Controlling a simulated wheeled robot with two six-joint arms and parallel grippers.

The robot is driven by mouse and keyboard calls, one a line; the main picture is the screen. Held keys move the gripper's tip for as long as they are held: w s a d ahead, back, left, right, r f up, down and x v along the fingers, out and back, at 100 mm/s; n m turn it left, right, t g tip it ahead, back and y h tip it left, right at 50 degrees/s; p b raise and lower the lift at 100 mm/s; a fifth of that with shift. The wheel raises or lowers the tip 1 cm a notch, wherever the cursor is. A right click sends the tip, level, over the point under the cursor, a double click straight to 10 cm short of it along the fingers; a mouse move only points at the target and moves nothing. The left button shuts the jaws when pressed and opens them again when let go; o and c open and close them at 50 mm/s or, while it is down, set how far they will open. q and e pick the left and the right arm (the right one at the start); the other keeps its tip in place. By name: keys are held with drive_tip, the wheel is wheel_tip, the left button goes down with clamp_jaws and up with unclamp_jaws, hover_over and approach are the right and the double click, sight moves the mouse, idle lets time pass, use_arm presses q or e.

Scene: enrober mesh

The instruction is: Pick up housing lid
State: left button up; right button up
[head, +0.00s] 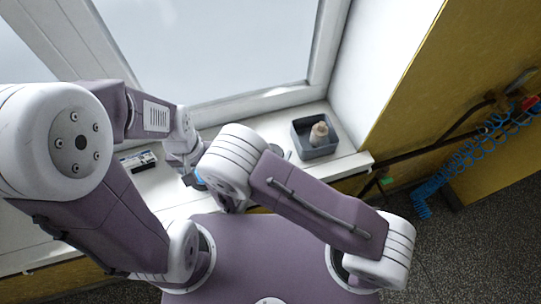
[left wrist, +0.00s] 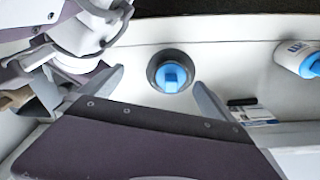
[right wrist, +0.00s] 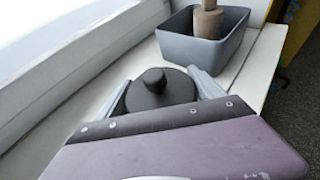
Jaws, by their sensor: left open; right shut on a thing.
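In the head view my right arm covers most of that spot. My left gripper (left wrist: 158,84) is open. Its fingers stand either side of a dark round cup (left wrist: 159,62) with a blue piece (left wrist: 173,78) inside; it does not grip it.
A grey bin (head: 329,150) holding a beige bottle-shaped object (head: 318,134) stands on the window sill (head: 345,161), just beyond the lid. A white bottle with a blue cap (left wrist: 296,57) and a small dark-and-white item (head: 138,160) are on the left part. The window frame borders the sill.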

use_arm(q)
drive_tip(key=shift+w+f, duration=0.2)
drive_tip(key=shift+w, duration=0.35)
use_arm(e)
drive_tip(key=shift+w+f, duration=0.25)
drive_tip(key=shift+w, duration=0.25)
drive_tip(key=shift+r, duration=0.15)
use_arm(q)
drive_tip(key=shift+s+r, duration=0.15)
drive_tip(key=shift+r, duration=0.1)
use_arm(e)
wheel_tip(320, 180, up, 10)
drive_tip(key=shift+s+f, duration=0.1)
drive_tip(key=shift+s, duration=0.05)
use_arm(q)
drive_tip(key=shift+r, duration=0.1)
